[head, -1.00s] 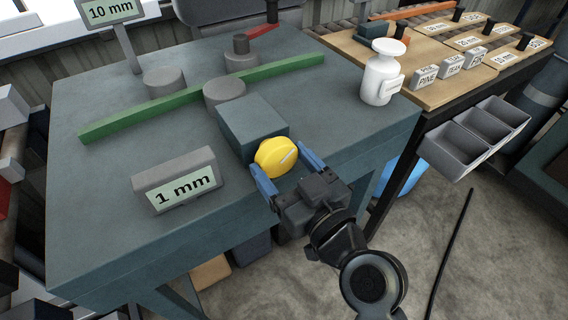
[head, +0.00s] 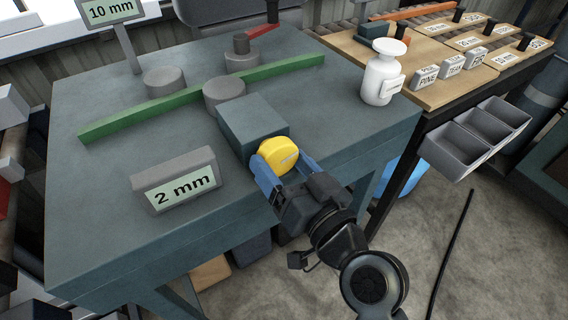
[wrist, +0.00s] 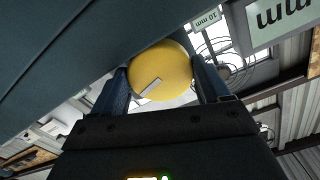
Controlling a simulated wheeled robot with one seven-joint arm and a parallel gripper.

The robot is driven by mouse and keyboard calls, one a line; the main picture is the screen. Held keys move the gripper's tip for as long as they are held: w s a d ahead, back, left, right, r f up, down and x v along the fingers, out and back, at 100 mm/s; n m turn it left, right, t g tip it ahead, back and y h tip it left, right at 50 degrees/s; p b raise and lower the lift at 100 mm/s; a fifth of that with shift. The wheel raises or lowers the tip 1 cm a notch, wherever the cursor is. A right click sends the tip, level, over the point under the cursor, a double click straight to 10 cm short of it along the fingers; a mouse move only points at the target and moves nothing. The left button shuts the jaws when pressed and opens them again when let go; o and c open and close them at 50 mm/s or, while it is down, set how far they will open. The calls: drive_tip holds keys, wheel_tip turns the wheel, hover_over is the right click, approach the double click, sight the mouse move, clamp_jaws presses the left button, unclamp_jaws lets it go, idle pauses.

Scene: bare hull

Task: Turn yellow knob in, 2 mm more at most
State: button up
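The yellow knob (head: 275,154) sits on the front face of a grey-blue block (head: 251,122) near the table's front edge. My gripper (head: 286,168) is shut on the knob, with one blue finger on each side. In the wrist view the knob (wrist: 160,70) lies between both fingers (wrist: 162,88), its pale pointer line slanting across its face. The small display (head: 181,186) reads "2 mm". A sign on a post (head: 108,11) at the back reads "10 mm".
A green bar (head: 205,97) lies across the table between several grey round posts (head: 224,94). A white bottle (head: 381,75) stands at the right corner. Grey bins (head: 466,145) hang at the right.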

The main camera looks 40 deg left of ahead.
drive_tip(key=o, duration=0.4)
drive_tip(key=shift+o, duration=0.2)
drive_tip(key=shift+d, duration=0.1)
drive_tip(key=b+v, duration=0.1)
drive_tip(key=v, duration=0.6)
drive_tip(key=shift+s+d, duration=0.15)
drive_tip(key=shift+d, duration=0.1)
